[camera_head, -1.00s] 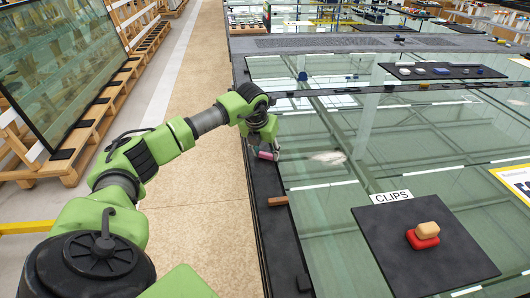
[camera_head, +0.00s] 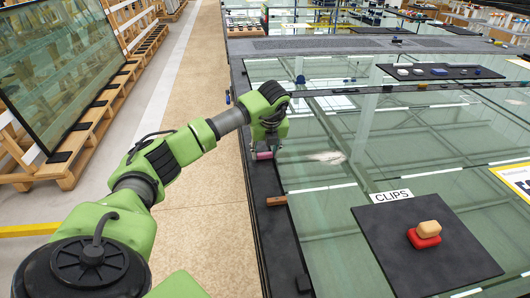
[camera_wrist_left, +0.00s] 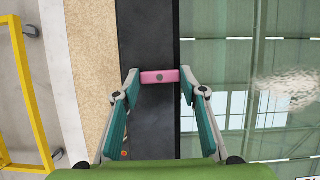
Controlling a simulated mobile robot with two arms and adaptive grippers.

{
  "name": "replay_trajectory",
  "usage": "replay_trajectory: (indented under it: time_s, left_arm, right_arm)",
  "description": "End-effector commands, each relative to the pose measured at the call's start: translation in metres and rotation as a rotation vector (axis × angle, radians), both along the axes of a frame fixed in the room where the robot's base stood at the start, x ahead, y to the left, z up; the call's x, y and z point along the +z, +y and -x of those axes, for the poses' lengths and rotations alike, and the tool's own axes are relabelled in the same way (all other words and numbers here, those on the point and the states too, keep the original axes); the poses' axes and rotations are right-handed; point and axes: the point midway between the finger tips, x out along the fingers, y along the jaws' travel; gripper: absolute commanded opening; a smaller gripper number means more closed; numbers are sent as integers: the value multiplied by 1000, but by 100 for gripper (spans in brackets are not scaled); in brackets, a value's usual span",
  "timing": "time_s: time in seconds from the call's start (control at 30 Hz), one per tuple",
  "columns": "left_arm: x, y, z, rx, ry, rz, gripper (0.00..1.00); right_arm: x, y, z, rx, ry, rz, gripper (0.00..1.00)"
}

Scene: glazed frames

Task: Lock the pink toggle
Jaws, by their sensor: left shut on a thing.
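The pink toggle (camera_head: 264,155) is at the black border strip along the left edge of the glass table. In the left wrist view the pink toggle (camera_wrist_left: 160,77) lies crosswise over the black strip, with a dark round spot near its right end. My left gripper (camera_head: 265,150) is shut on it. In the left wrist view the fingertips of my left gripper (camera_wrist_left: 160,80) touch its two ends. My right gripper is not in view.
An orange-brown toggle (camera_head: 277,201) sits on the same black strip, nearer me. A dark mat (camera_head: 400,265) by the CLIPS label (camera_head: 391,197) carries a tan block (camera_head: 428,228) on a red one (camera_head: 423,241). A whitish patch (camera_head: 327,157) lies on the glass.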

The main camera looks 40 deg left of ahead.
Motion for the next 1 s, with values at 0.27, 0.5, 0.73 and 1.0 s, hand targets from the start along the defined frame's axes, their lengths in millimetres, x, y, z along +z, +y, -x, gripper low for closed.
replay_trajectory:
  time_s: [0.27,0.5,0.73,1.0]
  left_arm:
    - [0,0,0,7,-1,1,17]
    - [0,0,0,6,-1,1,56]
    - [0,0,0,5,-1,1,56]
    - [26,-8,5,4,-5,1,56]
  right_arm:
    - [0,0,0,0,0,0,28]
    - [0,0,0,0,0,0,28]
    - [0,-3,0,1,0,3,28]
    - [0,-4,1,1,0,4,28]
